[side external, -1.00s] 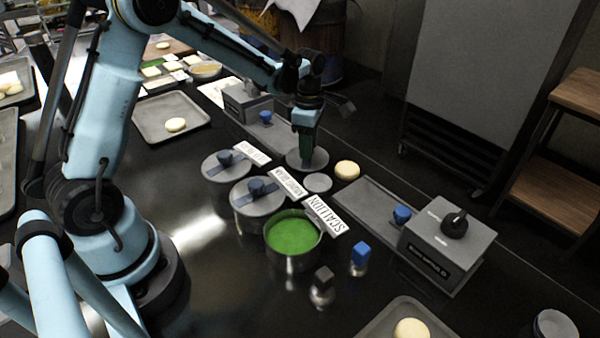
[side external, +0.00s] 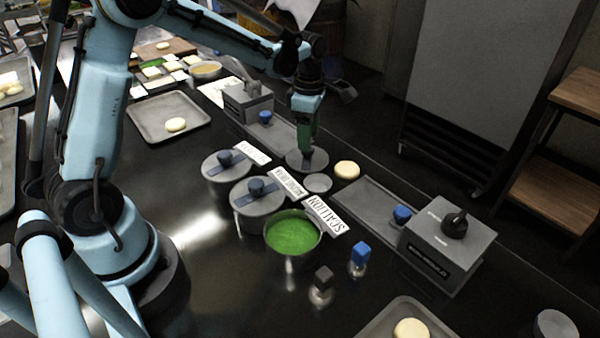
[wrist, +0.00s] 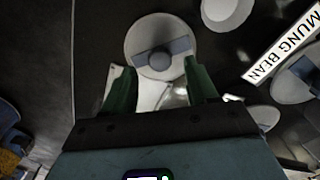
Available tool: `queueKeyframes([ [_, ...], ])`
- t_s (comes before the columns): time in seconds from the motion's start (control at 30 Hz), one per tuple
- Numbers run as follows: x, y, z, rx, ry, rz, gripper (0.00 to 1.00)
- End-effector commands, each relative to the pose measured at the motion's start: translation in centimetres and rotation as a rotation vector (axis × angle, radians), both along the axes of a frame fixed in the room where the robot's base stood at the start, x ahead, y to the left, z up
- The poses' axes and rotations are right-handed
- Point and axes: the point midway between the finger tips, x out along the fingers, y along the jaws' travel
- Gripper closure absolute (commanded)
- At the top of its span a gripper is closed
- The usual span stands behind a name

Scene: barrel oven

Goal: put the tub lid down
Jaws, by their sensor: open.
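The tub lid (side external: 318,160) is a grey disc lying on the dark counter, behind the labelled tubs. In the wrist view the lid (wrist: 134,40) shows a blue-grey strap and a round knob (wrist: 160,61). My gripper (side external: 305,146) is just above the lid, pointing down. In the wrist view my gripper's green fingers (wrist: 160,82) are spread apart, on either side of the knob's line, with nothing between them. The open tub of green scallion (side external: 292,236) stands nearer the camera, without a lid.
Two lidded tubs (side external: 228,163) (side external: 257,195) stand left of the scallion tub, with label cards beside them. A small pale disc (side external: 318,183) and a bun (side external: 347,170) are close to the lid. A grey control box (side external: 446,240) and blue-capped shaker (side external: 359,254) stand at right.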

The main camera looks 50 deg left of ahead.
Motion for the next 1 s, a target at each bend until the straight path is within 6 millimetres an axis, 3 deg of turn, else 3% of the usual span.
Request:
queueKeyframes([
  [0.3,0.0,0.0,6.0,0.0,0.0,0.0,0.42],
  [0.67,-0.2,-0.1,8.9,0.001,-0.007,-0.023,0.42],
  [0.83,-1.9,-1.1,10.1,0.019,-0.072,-0.255,0.42],
  [1.0,-4.9,-2.8,11.2,0.086,-0.181,-0.675,0.42],
])
